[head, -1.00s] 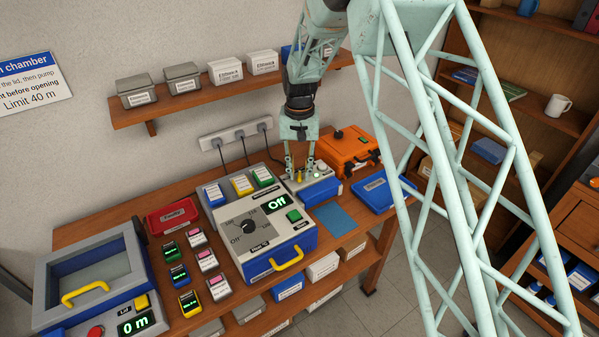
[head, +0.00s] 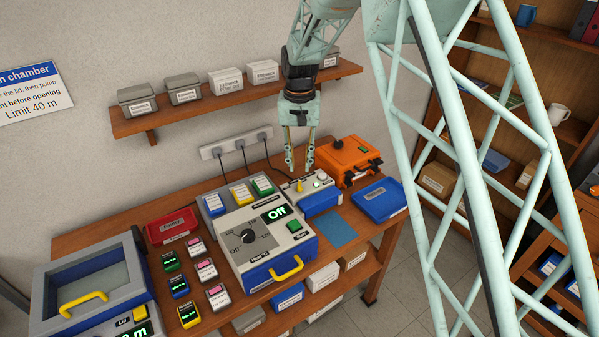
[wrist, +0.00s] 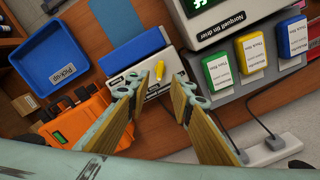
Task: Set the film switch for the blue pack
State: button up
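The film switch is a yellow lever (head: 299,186) on a small grey-topped blue box (head: 318,198) at the back right of the bench. In the wrist view the lever (wrist: 160,70) leans toward the top of the picture, between my fingertips. My gripper (head: 299,165) is open and empty, pointing down a little above the switch and apart from it. The blue pack (head: 214,203) stands with a yellow pack (head: 241,191) and a green pack (head: 262,185) in a rack behind the drier. It also shows in the wrist view (wrist: 291,38), its label partly readable as "film".
The drier (head: 262,240) reads "Off" and stands just left of the switch box. An orange case (head: 353,160) and a blue tray (head: 378,200) lie to the right. A power strip (head: 236,142) with cables is on the wall behind. A blue mat (head: 337,224) is clear.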

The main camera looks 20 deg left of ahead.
jog(key=shift+r, duration=1.85)
jog(key=s+d+r+m+t+b, duration=0.1)
jog(key=s+d+r, duration=0.4)
jog(key=d+r, duration=0.4)
jog(key=s+d+r+b, duration=0.1)
jog(key=s+d+r, duration=0.55)
jog(key=d, duration=0.45)
jog(key=s+d+r+m+t, duration=0.1)
jog(key=s+d+r, duration=0.4)
jog(key=d+r, duration=0.4)
jog(key=s+d+r+b, duration=0.2)
jog(key=s+d, duration=1)
jog(key=s, duration=0.3)
jog(key=s+d+f+t, duration=0.1)
jog(key=s+d+f, duration=0.1)
jog(key=s, duration=0.7)
jog(key=s+d+f+m+t, duration=0.1)
jog(key=s+d, duration=0.3)
jog(key=s, duration=0.5)
jog(key=shift+d+f+b, duration=0.35)
jog(key=shift+d+f, duration=0.05)
jog(key=shift+f, duration=0.45)
